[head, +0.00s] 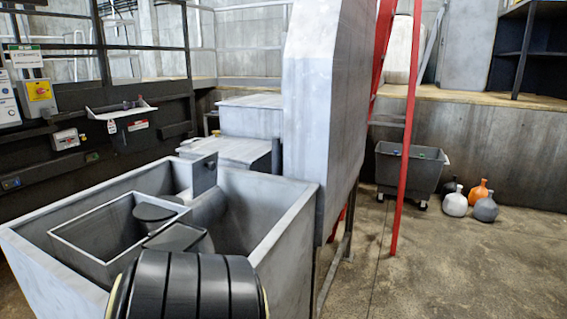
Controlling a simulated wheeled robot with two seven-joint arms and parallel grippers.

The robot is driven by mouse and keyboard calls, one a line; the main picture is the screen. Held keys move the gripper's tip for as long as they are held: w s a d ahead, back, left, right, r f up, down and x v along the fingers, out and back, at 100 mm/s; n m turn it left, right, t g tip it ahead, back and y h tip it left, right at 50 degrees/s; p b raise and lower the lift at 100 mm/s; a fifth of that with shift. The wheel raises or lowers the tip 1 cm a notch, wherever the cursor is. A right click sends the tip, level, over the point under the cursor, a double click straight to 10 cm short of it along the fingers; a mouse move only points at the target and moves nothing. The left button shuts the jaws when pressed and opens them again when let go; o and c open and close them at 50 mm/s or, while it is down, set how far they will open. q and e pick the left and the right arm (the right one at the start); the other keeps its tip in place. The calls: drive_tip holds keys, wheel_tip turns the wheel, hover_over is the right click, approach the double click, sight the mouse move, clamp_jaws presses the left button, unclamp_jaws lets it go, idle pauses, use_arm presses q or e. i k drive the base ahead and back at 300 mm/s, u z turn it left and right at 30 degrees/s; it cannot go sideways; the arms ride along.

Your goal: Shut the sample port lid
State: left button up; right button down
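A large grey metal hopper (285,225) fills the lower left. Inside it is a smaller open rectangular frame (88,218) with dark grey rounded shapes beside it. A small upright grey plate (204,173) with a dark spot stands at the hopper's back rim. A tall pale slanted panel (310,110) rises at the hopper's right. I cannot tell which part is the sample port lid, or whether a lid stands open. Neither of my grippers can be made out in the head view.
A black ribbed cylinder (187,287) covers the hopper's near edge. Red posts (405,150) stand right of the panel. Control boxes (40,93) line the left.

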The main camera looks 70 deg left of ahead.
sight(204, 171)
drive_tip(key=i, duration=1.55)
drive_tip(key=u, duration=4.3)
